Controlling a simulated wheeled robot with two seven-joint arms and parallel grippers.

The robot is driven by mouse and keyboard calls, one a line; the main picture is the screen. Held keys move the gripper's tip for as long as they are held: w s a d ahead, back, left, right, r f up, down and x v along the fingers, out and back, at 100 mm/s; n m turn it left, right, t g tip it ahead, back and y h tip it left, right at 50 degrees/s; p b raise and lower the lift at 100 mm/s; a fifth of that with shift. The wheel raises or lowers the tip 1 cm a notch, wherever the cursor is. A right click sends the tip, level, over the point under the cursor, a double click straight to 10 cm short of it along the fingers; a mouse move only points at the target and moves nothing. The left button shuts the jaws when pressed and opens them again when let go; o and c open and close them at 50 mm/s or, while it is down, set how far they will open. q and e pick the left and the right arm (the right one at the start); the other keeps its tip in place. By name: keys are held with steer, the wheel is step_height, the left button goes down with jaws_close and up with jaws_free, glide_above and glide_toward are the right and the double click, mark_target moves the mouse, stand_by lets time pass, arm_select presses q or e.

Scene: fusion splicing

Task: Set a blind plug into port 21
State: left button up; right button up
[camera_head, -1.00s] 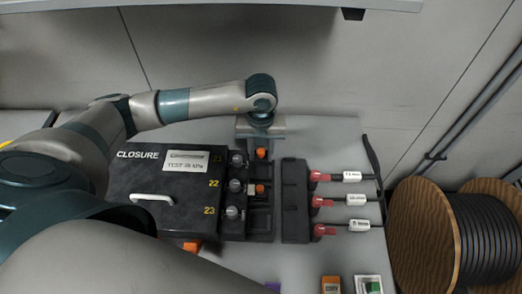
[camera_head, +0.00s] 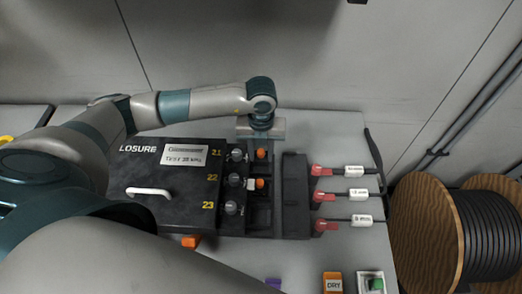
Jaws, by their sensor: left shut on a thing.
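The black closure box (camera_head: 140,172) lies on the table with yellow port numbers 21, 22 and 23 on its right edge. Grey round fittings stand beside the numbers. My left gripper (camera_head: 261,146) is over the row of port 21 at the box's far right, pointing down. It appears shut on an orange blind plug (camera_head: 261,154); its fingertips are hard to make out. I cannot tell whether this plug is inside the port or just above it. Another orange plug (camera_head: 260,183) sits in the row of 22, next to a small white piece. My right gripper is not in view.
A black holder (camera_head: 295,198) with red-ended, white-labelled cables stands right of the box. A wooden cable drum (camera_head: 428,235) stands at the far right. An orange DRY block (camera_head: 333,283) and a green-buttoned box (camera_head: 371,283) lie at the front edge.

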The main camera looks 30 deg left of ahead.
arm_select(q)
steer(key=shift+f+b, duration=0.45)
steer(key=shift+f, duration=0.6)
steer(key=shift+f+b, duration=0.3)
steer(key=o, duration=1.1)
steer(key=shift+r, duration=0.1)
steer(key=shift+w+a+r, duration=0.1)
steer(key=shift+w+r, duration=0.05)
steer(key=shift+r, duration=0.45)
steer(key=shift+d+r+b, duration=0.15)
steer(key=shift+r+b, duration=0.9)
steer(key=shift+r, duration=3)
steer(key=shift+d+r+b, duration=0.1)
steer(key=shift+r+b, duration=0.95)
steer(key=shift+r, duration=2.95)
